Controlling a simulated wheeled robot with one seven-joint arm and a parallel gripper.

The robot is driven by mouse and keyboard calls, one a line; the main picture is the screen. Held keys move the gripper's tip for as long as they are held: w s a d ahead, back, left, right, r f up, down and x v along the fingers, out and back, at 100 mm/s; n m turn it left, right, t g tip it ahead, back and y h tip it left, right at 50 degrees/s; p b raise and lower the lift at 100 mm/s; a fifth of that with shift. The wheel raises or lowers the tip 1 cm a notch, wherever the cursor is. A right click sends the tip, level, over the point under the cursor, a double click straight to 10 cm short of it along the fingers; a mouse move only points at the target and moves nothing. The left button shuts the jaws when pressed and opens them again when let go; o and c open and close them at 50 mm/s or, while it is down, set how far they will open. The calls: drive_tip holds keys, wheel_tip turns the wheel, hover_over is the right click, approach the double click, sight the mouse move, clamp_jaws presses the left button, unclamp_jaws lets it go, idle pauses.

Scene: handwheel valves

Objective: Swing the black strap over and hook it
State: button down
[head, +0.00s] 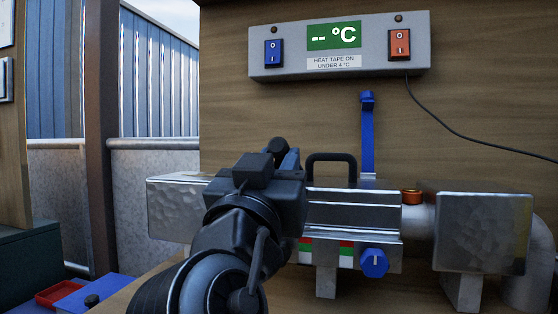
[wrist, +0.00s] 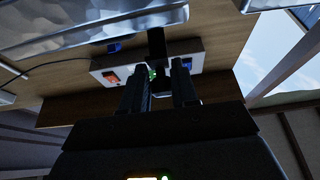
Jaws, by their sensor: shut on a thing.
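My gripper (head: 284,164) is in front of the silver metal jacket (head: 352,214) on the pipe, at its left part. In the wrist view my gripper's two fingers (wrist: 158,82) are closed on the black strap (wrist: 156,42), which runs up from between them to the metal surface. In the head view a dark rounded end, likely of the black strap (head: 278,146), shows just above the fingers. My gripper and arm hide the rest of the strap. I cannot make out its hook point.
A blue strap (head: 367,135) stands upright behind the jacket, right of a black handle (head: 331,158). A blue knob (head: 375,263) sticks out at the lower front. A grey control box (head: 340,46) with blue and orange switches is on the wooden wall above. A metal block (head: 483,232) stands right.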

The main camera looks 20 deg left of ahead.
drive_tip(key=shift+w+f+b, duration=0.15)
drive_tip(key=shift+f+b, duration=0.2)
drive_tip(key=shift+f, duration=0.7)
drive_tip(key=c, duration=1.2)
unclamp_jaws()
drive_tip(key=o, duration=0.3)
drive_tip(key=shift+r, duration=0.2)
drive_tip(key=shift+o, duration=0.2)
drive_tip(key=v, duration=0.8)
drive_tip(key=shift+p, duration=0.35)
